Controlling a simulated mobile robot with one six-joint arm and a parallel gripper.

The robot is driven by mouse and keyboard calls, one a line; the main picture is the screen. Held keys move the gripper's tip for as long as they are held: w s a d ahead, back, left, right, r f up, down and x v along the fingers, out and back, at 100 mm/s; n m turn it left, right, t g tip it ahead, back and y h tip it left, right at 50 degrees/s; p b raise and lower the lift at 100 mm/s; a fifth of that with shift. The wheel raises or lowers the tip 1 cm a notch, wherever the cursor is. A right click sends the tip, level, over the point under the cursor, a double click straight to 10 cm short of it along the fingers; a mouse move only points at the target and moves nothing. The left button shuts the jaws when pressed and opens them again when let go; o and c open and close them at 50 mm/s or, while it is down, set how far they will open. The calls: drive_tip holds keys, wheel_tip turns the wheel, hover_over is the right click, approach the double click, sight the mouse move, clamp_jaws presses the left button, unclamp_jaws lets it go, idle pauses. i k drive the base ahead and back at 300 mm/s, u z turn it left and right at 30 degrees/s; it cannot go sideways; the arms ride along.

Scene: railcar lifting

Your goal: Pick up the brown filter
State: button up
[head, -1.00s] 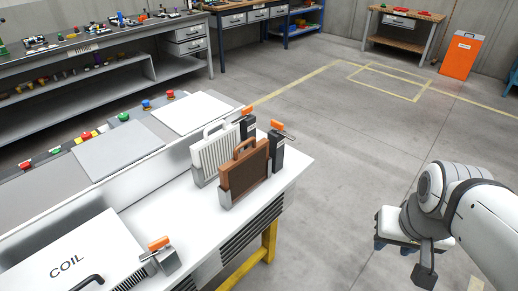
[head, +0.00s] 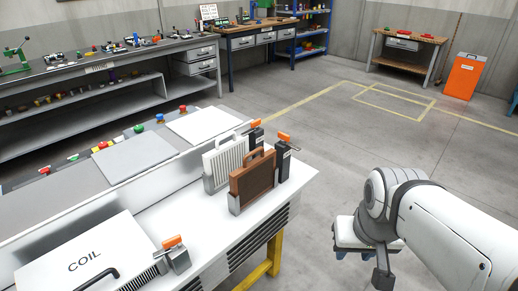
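The brown filter (head: 254,183) stands upright in a metal holder at the far right end of the white bench, with a handle on its top edge. A white filter (head: 224,161) stands just behind it. My gripper (head: 364,262) is at the lower right, over the floor, well to the right of the bench and apart from the filter. Its fingers are small and partly hidden by the wrist, so its opening is not clear.
A white COIL box (head: 85,262) with a black handle sits at the near left of the white bench (head: 205,228). Orange-topped clamps (head: 177,252) stand near the box and the filters. Open floor (head: 335,165) lies right of the bench. An orange cabinet (head: 462,77) stands far off.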

sight(255, 177)
drive_tip(key=z, duration=0.05)
drive_tip(key=i, duration=1)
drive_tip(key=u, duration=0.1)
